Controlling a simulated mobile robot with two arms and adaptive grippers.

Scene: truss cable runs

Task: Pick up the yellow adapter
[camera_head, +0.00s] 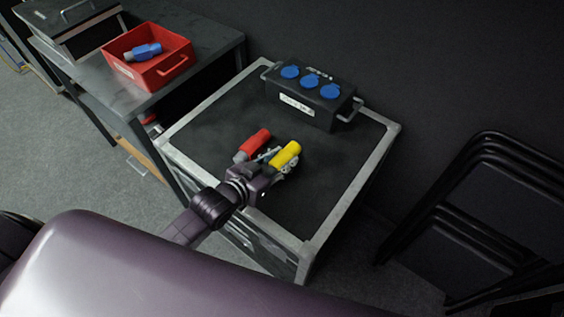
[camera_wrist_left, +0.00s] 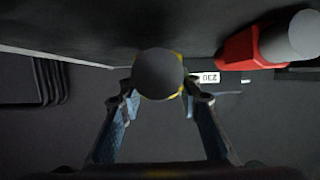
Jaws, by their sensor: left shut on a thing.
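The yellow adapter (camera_head: 287,153) is between the fingers of my left gripper (camera_head: 276,163), over the dark top of the flight case. In the left wrist view its round grey end (camera_wrist_left: 159,74) faces the camera, with thin yellow edges behind it. The fingers of my left gripper (camera_wrist_left: 160,100) stand on both sides of it, shut on it. I cannot tell whether the adapter touches the case top. My right gripper does not show.
A red connector (camera_head: 254,144) lies on the flight case (camera_head: 202,135) just left of the gripper. A black distribution box (camera_head: 310,95) with blue sockets stands at the back. A red bin (camera_head: 172,70) holds a blue connector (camera_head: 143,52). Folded black chairs (camera_head: 480,215) stand right.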

